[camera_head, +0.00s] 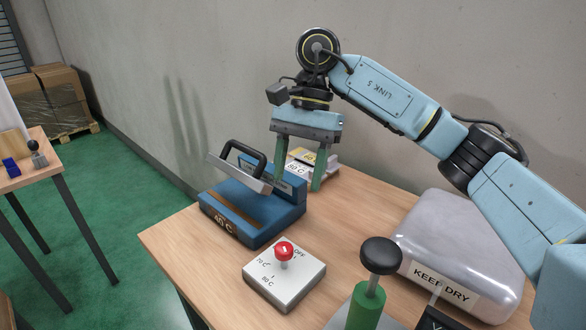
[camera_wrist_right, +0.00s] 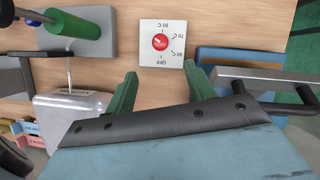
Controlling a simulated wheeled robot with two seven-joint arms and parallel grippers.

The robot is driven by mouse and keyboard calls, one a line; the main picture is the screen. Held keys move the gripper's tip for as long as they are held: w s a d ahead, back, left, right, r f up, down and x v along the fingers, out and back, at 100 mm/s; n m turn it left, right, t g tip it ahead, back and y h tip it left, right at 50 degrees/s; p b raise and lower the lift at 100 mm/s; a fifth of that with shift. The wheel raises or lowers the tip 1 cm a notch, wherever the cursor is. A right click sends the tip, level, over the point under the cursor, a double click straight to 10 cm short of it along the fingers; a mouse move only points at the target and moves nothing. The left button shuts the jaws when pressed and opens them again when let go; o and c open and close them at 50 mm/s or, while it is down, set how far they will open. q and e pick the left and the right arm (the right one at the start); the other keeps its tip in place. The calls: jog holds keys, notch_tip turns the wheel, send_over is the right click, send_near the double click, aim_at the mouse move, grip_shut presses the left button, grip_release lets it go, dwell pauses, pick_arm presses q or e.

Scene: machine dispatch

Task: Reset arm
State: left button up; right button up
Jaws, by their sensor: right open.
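My right gripper (camera_head: 298,178) is open and empty, its two green fingers pointing down by the back of the blue press (camera_head: 232,214). Its fingers also show apart in the right wrist view (camera_wrist_right: 161,88), with nothing between them. My right arm (camera_head: 385,98) reaches in from the right, above the table. The press carries a "40 C" label and a tilted lid with a black handle (camera_head: 247,158). My left gripper is not in view.
A white dial box (camera_head: 268,285) with a red knob (camera_head: 285,250) stands in front of the press. A green post (camera_head: 366,305) with a black knob and a silver "KEEP DRY" case (camera_head: 445,232) stand to the right. Labelled blocks (camera_head: 318,163) lie behind the press. Bare wood (camera_head: 358,205) shows mid-table.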

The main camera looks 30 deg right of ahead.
aim_at(284, 246)
jog(key=x, duration=1.2)
jog(key=shift+f+b, duration=0.35)
jog(key=shift+s+a+f, duration=0.1)
jog(key=shift+a+f, duration=0.1)
jog(key=shift+f, duration=0.15)
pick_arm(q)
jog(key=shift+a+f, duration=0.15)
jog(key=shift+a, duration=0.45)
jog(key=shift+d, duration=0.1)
